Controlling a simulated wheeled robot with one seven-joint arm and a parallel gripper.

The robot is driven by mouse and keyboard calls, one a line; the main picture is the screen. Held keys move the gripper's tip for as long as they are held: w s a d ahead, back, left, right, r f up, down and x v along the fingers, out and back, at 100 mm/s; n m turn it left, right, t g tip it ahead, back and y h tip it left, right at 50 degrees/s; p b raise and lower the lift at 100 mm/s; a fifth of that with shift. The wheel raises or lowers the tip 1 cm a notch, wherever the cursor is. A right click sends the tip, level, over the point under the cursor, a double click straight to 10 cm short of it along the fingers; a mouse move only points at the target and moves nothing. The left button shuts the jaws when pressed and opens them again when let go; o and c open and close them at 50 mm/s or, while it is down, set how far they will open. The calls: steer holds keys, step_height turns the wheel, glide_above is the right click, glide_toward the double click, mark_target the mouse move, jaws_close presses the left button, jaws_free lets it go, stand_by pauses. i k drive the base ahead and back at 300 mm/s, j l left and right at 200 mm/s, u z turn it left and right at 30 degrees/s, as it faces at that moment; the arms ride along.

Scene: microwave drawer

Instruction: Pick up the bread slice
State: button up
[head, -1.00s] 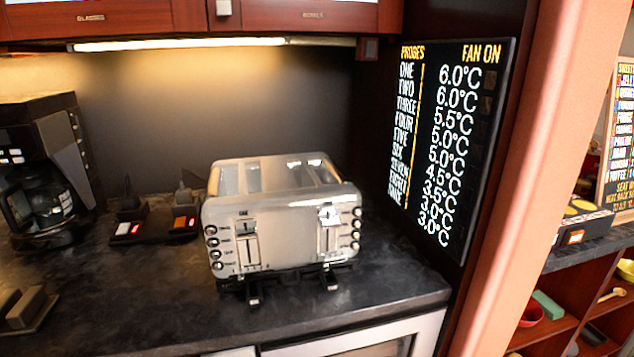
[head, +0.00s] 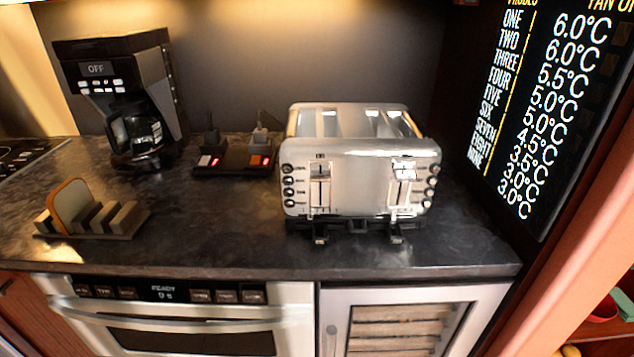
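A bread slice (head: 71,203) with a brown crust and pale face stands upright, leaning slightly, in a slotted rack (head: 118,222) on the left of the dark counter. The other slots of the rack look empty. A silver toaster (head: 360,175) stands on the counter right of centre, and its top slots look empty. My gripper is not in view, so I cannot see whether it is open or what it holds.
A coffee maker (head: 120,100) stands at the back left, and a power strip (head: 233,159) with plugs lies beside the toaster. Below the counter (head: 215,232) are a microwave drawer (head: 190,320) and a glass-fronted cabinet (head: 400,325). Counter between rack and toaster is clear.

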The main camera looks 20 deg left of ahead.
mark_target(69, 199)
steer(key=u, duration=1.6)
